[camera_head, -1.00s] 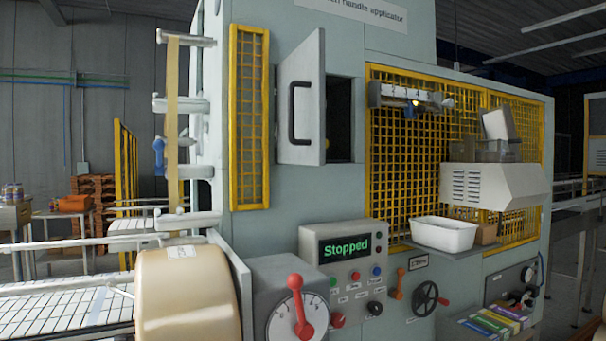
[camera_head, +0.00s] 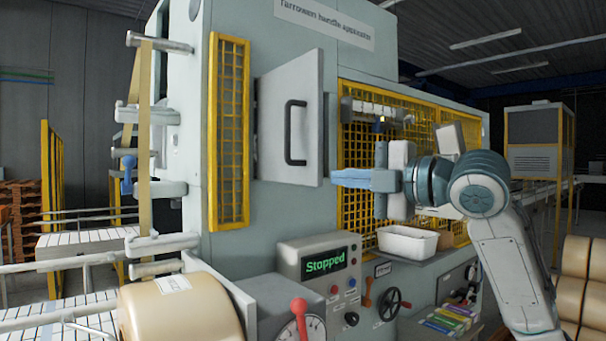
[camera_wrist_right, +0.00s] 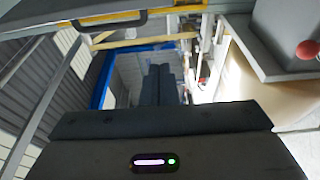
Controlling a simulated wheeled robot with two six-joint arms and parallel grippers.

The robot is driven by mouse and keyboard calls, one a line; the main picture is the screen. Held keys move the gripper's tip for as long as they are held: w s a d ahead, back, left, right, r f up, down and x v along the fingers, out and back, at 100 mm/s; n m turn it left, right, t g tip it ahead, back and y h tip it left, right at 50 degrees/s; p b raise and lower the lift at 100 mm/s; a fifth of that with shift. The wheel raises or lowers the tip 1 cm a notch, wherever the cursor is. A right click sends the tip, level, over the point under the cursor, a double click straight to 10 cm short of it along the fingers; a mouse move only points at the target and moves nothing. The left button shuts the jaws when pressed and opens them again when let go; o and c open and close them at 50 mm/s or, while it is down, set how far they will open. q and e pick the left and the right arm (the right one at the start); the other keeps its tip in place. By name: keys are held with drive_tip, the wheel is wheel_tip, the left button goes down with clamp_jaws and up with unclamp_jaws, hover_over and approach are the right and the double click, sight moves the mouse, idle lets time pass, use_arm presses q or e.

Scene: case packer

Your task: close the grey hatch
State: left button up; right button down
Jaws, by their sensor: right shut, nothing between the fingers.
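The grey hatch (camera_head: 272,125) stands ajar on the machine's front, its free edge swung outward. Its black handle (camera_head: 290,133) faces me. The opening behind it is hidden from this angle. My right gripper (camera_head: 334,178) is shut and empty, with its blue fingertips just right of the hatch's lower free edge; I cannot tell whether they touch. In the right wrist view the dark fingers (camera_wrist_right: 163,85) are together, and the hatch's handle (camera_wrist_right: 110,22) shows along the top. My left gripper is not in view.
Yellow mesh guards (camera_head: 229,130) flank the hatch. Below are the "Stopped" control panel (camera_head: 320,262), a red-knobbed lever (camera_head: 299,306) and a white bin (camera_head: 407,243) on a shelf. A tan roll (camera_head: 180,312) sits at lower left.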

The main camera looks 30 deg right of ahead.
sight(321, 176)
drive_tip(key=shift+w+d+p, duration=0.25)
drive_tip(key=shift+w+p, duration=0.85)
drive_tip(key=shift+w, duration=0.4)
drive_tip(key=shift+w+d+p, duration=0.2)
drive_tip(key=shift+w+p, duration=0.95)
drive_tip(key=shift+w, duration=0.35)
drive_tip(key=shift+w+d+p, duration=0.25)
drive_tip(key=shift+w+p, duration=0.85)
drive_tip(key=shift+w, duration=0.4)
drive_tip(key=shift+w+a, duration=0.1)
drive_tip(key=shift+f, duration=0.1)
